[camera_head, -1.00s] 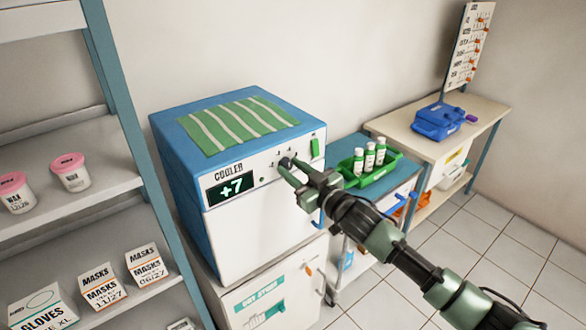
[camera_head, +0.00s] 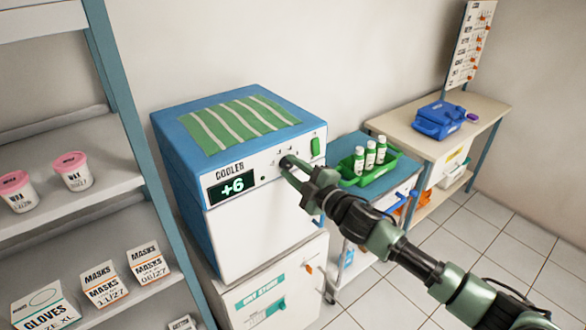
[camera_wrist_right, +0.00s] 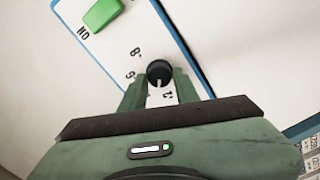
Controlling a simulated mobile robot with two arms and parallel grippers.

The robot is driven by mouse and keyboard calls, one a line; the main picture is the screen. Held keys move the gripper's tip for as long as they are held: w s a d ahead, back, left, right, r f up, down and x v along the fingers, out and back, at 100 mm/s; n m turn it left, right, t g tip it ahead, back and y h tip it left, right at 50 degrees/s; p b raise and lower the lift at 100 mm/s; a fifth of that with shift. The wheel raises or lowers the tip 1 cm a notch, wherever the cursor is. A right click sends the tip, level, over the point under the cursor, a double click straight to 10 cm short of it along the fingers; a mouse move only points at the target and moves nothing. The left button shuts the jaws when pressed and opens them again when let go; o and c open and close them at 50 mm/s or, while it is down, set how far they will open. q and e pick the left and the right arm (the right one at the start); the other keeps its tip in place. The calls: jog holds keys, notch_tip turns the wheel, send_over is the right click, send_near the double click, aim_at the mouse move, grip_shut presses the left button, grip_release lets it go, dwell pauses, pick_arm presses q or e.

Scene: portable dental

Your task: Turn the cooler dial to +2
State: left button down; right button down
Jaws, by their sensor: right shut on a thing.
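The cooler (camera_head: 250,230) is a blue and white box. Its display (camera_head: 232,186) reads +6. The black dial (camera_head: 286,162) sits on the front panel right of the display. It also shows in the right wrist view (camera_wrist_right: 159,72), with a pale pointer mark and printed numbers around it. My right gripper (camera_head: 291,168) is shut on the dial, with a finger on each side of it in the right wrist view (camera_wrist_right: 158,84). The gripper partly hides the dial in the head view. My left gripper is not in view.
A green switch (camera_head: 315,147) is right of the dial. A green striped cloth (camera_head: 240,124) lies on the cooler. A green tray (camera_head: 372,178) with white bottles (camera_head: 370,157) stands to the right. A shelf (camera_head: 105,195) stands close on the left.

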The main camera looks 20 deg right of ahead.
jog(key=n, duration=0.4)
jog(key=shift+n, duration=0.4)
jog(key=shift+f, duration=0.1)
dwell(0.3)
jog(key=c, duration=1.1)
grip_release()
jog(key=shift+a, duration=0.1)
jog(key=shift+s+d+f, duration=0.1)
jog(key=shift+s+d, duration=0.1)
jog(key=shift+s, duration=0.15)
jog(key=b+v, duration=0.2)
jog(key=v, duration=0.5)
